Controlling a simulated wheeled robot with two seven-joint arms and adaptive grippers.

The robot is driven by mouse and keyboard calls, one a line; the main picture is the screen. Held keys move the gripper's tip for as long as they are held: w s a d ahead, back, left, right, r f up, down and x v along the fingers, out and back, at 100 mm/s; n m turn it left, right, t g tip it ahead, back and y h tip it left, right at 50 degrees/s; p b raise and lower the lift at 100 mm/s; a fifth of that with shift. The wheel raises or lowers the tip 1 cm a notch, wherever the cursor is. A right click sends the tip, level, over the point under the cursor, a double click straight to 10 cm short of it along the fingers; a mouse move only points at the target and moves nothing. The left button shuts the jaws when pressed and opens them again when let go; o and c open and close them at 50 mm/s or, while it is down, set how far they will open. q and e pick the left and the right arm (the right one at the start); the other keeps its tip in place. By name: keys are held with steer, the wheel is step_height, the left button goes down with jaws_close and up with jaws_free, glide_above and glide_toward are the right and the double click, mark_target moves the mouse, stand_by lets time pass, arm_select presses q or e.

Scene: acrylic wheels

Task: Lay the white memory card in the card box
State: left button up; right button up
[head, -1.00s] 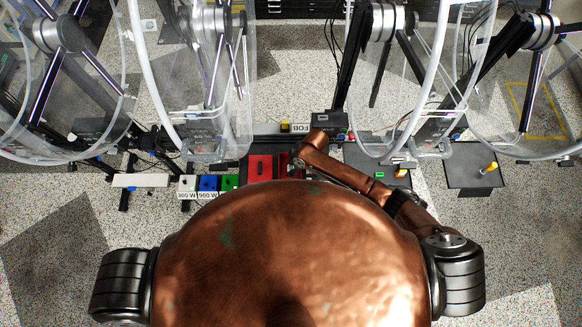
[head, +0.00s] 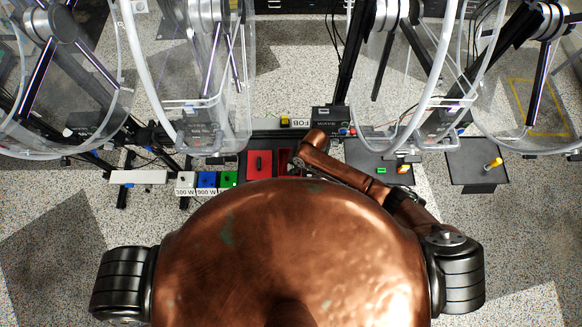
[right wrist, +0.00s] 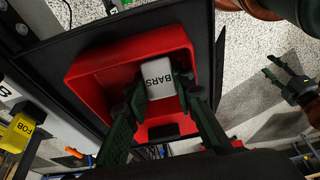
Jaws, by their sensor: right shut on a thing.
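The white memory card (right wrist: 157,76), with the word BARS on it, is between the fingers of my right gripper (right wrist: 158,86) in the right wrist view. The gripper is shut on it. Card and fingertips show over the inside of the open red card box (right wrist: 88,68); I cannot tell whether the card touches its floor. In the head view my right gripper (head: 298,164) is mostly hidden by its own forearm, and the card is hidden. My left gripper (right wrist: 272,66) shows at the right of the right wrist view, open and empty, apart from the box.
A red piece with a black slot (head: 258,165) lies left of my right gripper. White, blue (head: 207,180) and green blocks stand further left. A yellow FOB piece (right wrist: 20,130) is beside the box. A dark tray (head: 365,155) lies right; large clear wheels stand behind.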

steer(key=o, duration=0.9)
steer(key=shift+r, duration=0.1)
steer(key=v, duration=1.1)
steer(key=shift+d+r, duration=0.1)
steer(key=shift+r, duration=0.3)
